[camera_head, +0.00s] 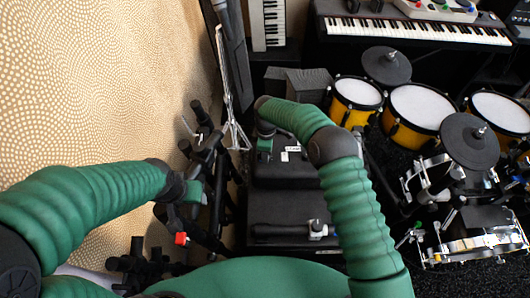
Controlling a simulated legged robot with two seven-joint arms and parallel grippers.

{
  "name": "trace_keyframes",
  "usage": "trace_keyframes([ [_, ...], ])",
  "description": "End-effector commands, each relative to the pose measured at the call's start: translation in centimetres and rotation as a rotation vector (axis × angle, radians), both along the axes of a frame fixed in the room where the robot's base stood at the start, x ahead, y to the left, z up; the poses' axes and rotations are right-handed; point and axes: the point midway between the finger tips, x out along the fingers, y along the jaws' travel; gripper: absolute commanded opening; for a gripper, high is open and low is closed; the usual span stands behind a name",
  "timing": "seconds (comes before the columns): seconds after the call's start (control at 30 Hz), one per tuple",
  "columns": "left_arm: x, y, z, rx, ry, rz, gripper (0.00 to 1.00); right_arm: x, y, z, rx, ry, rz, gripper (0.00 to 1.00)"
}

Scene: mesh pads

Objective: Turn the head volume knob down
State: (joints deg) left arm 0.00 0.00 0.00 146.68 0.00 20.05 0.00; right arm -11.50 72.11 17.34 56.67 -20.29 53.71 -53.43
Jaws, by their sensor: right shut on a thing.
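The amplifier head (285,178) is a black box with small white labels, in the middle of the view. My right gripper (263,150) is at the far left part of it, pointing down, shut on what I take to be the head volume knob. The knob itself is hidden by the gripper and too small to make out. My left gripper (192,192) hangs over dark stands at the left, away from the amplifier, and its fingers are not clear.
A black cabinet (265,207) stands just nearer than the head. Black stands (209,150) crowd its left side, by a patterned tan wall (90,85). A yellow drum kit (419,113) is at the right, with a keyboard (420,30) behind.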

Motion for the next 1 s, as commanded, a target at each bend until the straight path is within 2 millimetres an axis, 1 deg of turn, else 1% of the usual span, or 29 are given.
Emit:
trace_keyframes([
  [0.7, 0.0, 0.0, -0.41, 0.0, 0.0, 0.0, 0.5, 0.32, -0.01, 0.11, 0.001, -0.005, 0.665, 0.0],
  [1.0, 0.0, 0.0, -0.51, 0.0, 0.0, 0.0, 0.5, 0.45, -0.03, 0.17, 0.0, -0.008, 0.865, 0.0],
])
